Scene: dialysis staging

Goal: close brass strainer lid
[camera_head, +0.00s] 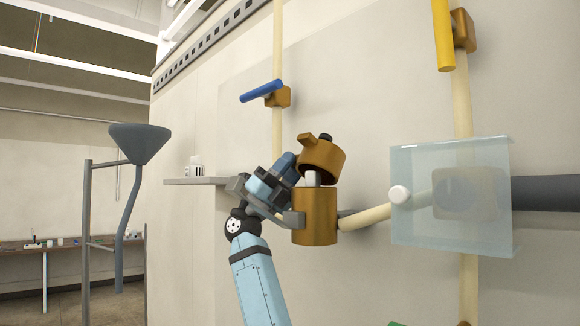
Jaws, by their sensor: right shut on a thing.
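The brass strainer body (315,217) is an upright cylinder on the wall pipe, right of centre. Its brass lid (322,160), with a small tab and a dark knob on top, is tilted above the body, leaving a gap. A pale piece (312,178) shows in the gap. My right gripper (291,195), on a light blue arm from below, is at the strainer's left side, overlapping the lid and body edges in the view. It is shut on the lid, though its fingertips are partly hidden. My left gripper is not in view.
A clear box (450,155) covers part of the pipe at right. A blue-handled valve (277,96) and a yellow-handled valve (463,30) are above. A small shelf (190,181) and a grey funnel stand (139,142) are at left.

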